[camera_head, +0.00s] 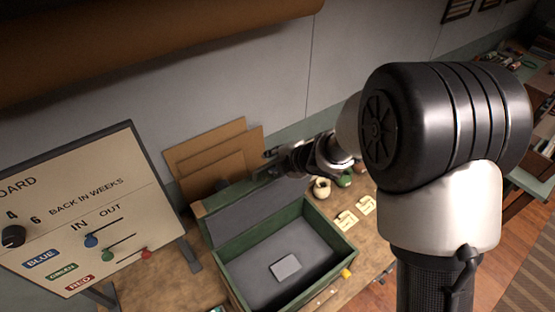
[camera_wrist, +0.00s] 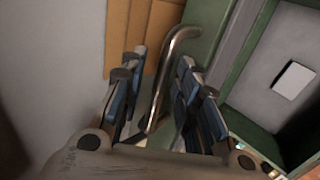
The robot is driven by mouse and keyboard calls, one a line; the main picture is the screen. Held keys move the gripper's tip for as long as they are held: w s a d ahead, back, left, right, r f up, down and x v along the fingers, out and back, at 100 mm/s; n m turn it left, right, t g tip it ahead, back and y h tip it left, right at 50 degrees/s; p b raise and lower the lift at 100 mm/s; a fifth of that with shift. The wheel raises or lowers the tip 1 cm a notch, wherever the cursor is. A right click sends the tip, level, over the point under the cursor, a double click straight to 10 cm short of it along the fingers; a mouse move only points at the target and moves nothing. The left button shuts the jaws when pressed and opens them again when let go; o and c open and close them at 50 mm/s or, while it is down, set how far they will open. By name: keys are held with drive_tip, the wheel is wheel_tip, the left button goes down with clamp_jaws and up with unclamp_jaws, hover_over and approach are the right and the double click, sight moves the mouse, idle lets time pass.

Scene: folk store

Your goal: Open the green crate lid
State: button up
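The green crate (camera_head: 236,285) stands open on the table, its grey inside showing. Its lid (camera_head: 250,212) is raised and leans back at the crate's rear side, grey inner face showing. The lid's green edge (camera_wrist: 208,20) shows in the wrist view, with a curved metal handle (camera_wrist: 172,65) beside it. My gripper (camera_head: 272,158) is at the lid's upper edge. In the wrist view my gripper (camera_wrist: 160,85) has its blue-padded fingers apart, one on each side of the handle. I see gaps between handle and pads; the handle's lower end is partly hidden.
A light grey block (camera_head: 286,266) lies inside the crate. Brown boards (camera_head: 215,150) lean on the wall behind the lid. A white sign board (camera_head: 85,215) stands left. Small jars (camera_head: 322,187) and cream cards (camera_head: 346,220) lie right of the crate.

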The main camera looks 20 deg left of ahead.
drive_tip(key=v, duration=1.2)
drive_tip(key=shift+w, duration=0.15)
drive_tip(key=s+d+f+m+t+h+b, duration=0.15)
drive_tip(key=d+m+h+b, duration=0.25)
drive_tip(key=d+m+b, duration=0.5)
drive_tip(key=d+f+m+t+h+b, duration=0.1)
drive_tip(key=d+m+t+h+b, duration=0.4)
drive_tip(key=d, duration=0.7)
drive_tip(key=s+d+f+m+g+b, duration=0.55)
drive_tip(key=s+f+m+b, duration=0.35)
drive_tip(key=s, duration=0.3)
drive_tip(key=s+a+f+m+g+y+b, duration=0.1)
drive_tip(key=s+f+m+b, duration=0.4)
drive_tip(key=s, duration=0.6)
wheel_tip(320, 180, down, 2)
drive_tip(key=shift+s+a+f+g+y, duration=0.25)
drive_tip(key=shift+s+a+g+y, duration=0.05)
drive_tip(key=shift+a+g, duration=0.3)
